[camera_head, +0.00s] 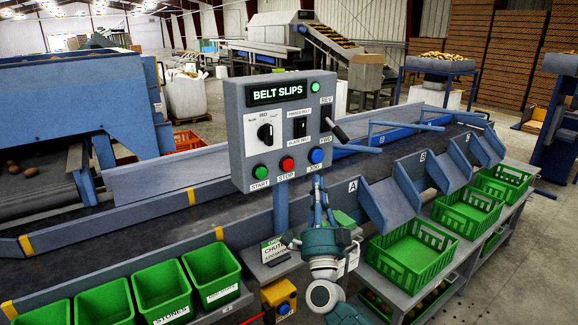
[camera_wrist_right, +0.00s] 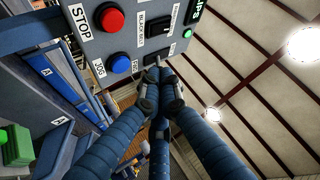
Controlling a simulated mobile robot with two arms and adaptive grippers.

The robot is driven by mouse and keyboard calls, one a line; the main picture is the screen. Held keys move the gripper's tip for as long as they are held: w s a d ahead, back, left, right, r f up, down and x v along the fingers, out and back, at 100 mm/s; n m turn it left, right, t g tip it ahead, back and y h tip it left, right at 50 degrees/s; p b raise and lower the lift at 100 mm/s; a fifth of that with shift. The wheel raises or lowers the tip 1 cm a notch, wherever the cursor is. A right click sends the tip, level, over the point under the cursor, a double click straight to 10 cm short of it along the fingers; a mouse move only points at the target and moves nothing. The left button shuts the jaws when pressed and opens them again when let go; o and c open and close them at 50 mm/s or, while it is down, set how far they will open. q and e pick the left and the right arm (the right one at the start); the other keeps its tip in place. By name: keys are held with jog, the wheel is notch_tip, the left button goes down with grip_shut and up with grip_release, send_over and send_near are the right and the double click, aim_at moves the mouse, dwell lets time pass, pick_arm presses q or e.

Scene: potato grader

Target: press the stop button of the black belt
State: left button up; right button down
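The control panel (camera_head: 262,125) stands on a post over the black belt (camera_head: 120,235), its display reading "BELT SLIPS". The red STOP button (camera_head: 287,164) sits between the green START button (camera_head: 260,172) and the blue JOG button (camera_head: 316,156). In the right wrist view the red button (camera_wrist_right: 112,19) lies up and left of my right gripper (camera_wrist_right: 158,82). In the head view my right gripper (camera_head: 318,182) points up just below the panel's right part, under JOG. Its fingers are together and empty; whether they touch the panel is unclear. My left gripper is not in view.
A black lever (camera_head: 336,130) juts from the panel's right side. Green bins (camera_head: 160,287) line the front left, and green crates (camera_head: 410,255) stand on a shelf at the right. A yellow box (camera_head: 278,297) is below the post. The air in front of STOP looks clear.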

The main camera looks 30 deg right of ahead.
aim_at(288, 165)
jog(key=w+b, duration=0.4)
jog(key=w, duration=0.5)
jog(key=shift+a+b, duration=0.4)
jog(key=shift+f, duration=0.1)
dwell(0.8)
jog(key=shift+w, duration=0.45)
